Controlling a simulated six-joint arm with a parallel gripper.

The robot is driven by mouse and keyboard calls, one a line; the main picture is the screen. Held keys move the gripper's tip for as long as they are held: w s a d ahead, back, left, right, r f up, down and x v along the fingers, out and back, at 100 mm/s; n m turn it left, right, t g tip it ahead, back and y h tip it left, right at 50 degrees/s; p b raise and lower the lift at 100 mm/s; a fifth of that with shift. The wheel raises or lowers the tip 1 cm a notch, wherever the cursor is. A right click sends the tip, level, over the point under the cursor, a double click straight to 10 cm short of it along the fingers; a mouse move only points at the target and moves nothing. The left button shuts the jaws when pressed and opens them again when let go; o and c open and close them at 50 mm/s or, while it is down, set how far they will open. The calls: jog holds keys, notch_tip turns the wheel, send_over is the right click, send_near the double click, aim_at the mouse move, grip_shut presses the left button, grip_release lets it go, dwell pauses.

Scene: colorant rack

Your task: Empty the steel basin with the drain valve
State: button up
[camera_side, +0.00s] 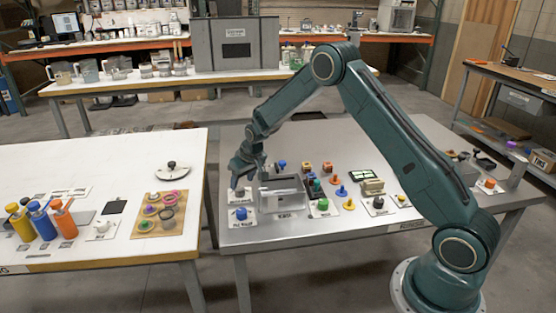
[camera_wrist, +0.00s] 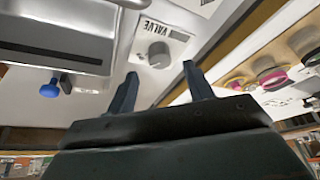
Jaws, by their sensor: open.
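The steel basin (camera_side: 282,202) is a grey box-shaped tub near the left end of the metal table. Part of its metal side fills the upper left of the wrist view (camera_wrist: 60,62). The drain valve (camera_wrist: 159,54) is a round grey knob on a white plate marked VALVE, beside the basin. In the side view my gripper (camera_side: 239,183) hangs low over the valve's spot, left of the basin, and largely hides the knob. In the wrist view my open, empty gripper (camera_wrist: 160,72) has its fingertips spread to either side of the knob. I cannot tell whether they touch it. The basin's contents are not clear.
A blue knob (camera_side: 241,213) on a white plate sits just in front of the gripper. Several small colored knobs and pegs stand right of the basin.

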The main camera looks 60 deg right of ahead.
aim_at(240, 189)
jog(key=shift+x, duration=2.2)
jog(key=shift+c, duration=0.4)
jog(key=c, duration=0.9)
